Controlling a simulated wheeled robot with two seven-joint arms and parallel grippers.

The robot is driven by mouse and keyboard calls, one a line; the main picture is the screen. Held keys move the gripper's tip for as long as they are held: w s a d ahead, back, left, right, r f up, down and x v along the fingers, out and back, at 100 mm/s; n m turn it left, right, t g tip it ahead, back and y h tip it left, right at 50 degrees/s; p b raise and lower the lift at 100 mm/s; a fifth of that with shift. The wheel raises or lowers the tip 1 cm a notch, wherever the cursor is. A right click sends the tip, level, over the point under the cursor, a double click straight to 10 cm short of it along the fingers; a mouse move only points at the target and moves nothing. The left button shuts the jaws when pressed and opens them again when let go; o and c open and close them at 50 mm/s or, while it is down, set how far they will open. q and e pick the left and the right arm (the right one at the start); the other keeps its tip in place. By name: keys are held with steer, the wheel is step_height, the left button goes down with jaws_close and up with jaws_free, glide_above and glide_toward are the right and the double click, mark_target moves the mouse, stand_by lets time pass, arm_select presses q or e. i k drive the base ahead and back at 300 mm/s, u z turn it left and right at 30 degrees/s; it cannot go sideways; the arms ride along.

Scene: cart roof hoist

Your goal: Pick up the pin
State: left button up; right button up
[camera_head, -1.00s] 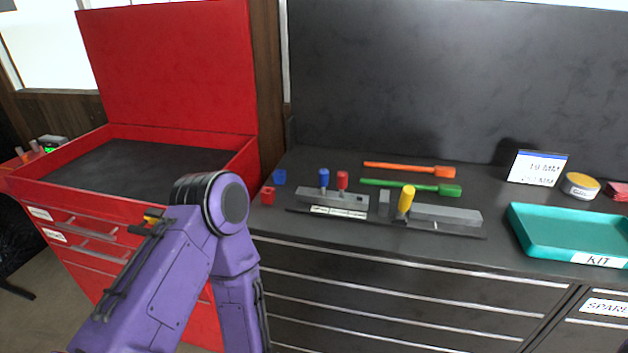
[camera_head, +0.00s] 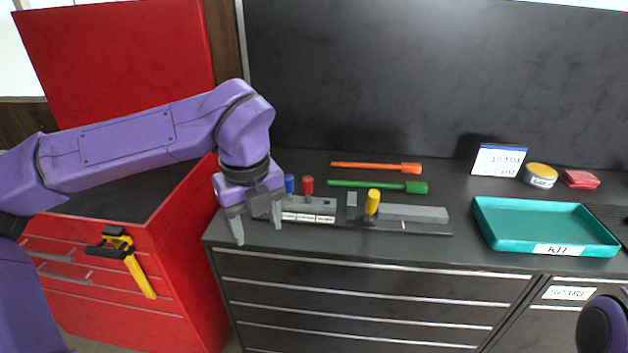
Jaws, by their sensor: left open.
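Three upright pins stand on the black workbench: a blue pin (camera_head: 289,184), a red pin (camera_head: 307,187) and a yellow pin (camera_head: 372,202). The blue and red ones stand at a grey block (camera_head: 318,205) with a white label strip. The yellow one stands at the left end of a longer grey block (camera_head: 415,213). My left gripper (camera_head: 258,231) is open, pointing down over the bench's left front, just left of the blue pin, with nothing seen between its fingers. It hides the block's left end. My right gripper is out of view; only part of my right arm shows.
An orange tool (camera_head: 375,166) and a green tool (camera_head: 378,185) lie behind the blocks. A teal KIT tray (camera_head: 510,238), a sign (camera_head: 499,160), a round tin (camera_head: 540,175) and a red item (camera_head: 580,179) are at right. A red tool chest (camera_head: 170,262) stands at left.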

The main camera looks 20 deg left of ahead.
mark_target(307, 182)
steer(key=i, duration=0.85)
